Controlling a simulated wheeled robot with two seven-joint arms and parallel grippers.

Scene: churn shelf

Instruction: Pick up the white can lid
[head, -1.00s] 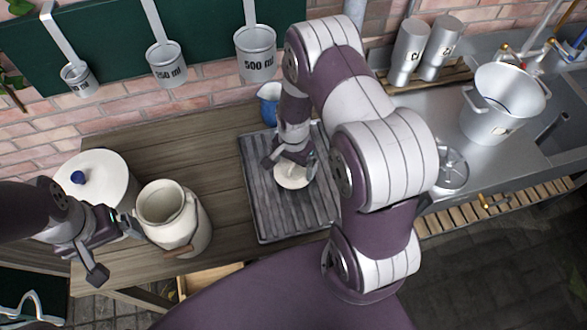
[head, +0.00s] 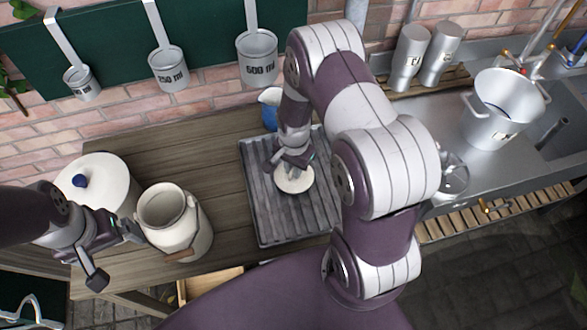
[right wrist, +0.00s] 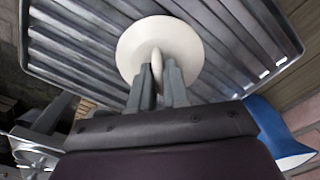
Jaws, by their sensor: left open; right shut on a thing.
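The white can lid (head: 296,181) is a round cream-white disc over the grey ribbed tray (head: 262,222). In the right wrist view the lid (right wrist: 187,45) shows its raised handle between my fingers. My right gripper (right wrist: 162,82) is shut on that handle; in the head view the right gripper (head: 293,163) partly covers the lid. I cannot tell whether the lid touches the tray. The open white can (head: 176,240) stands upright on the wooden table, left of the tray. My left gripper (head: 118,252) is open and empty, just left of the can.
A white pot with a blue knob (head: 100,178) stands behind my left gripper. A blue jug (head: 270,112) is behind the tray. Measuring ladles (head: 258,62) hang on the wall. A metal bucket (head: 497,112) stands at the sink on the right. Table between can and tray is clear.

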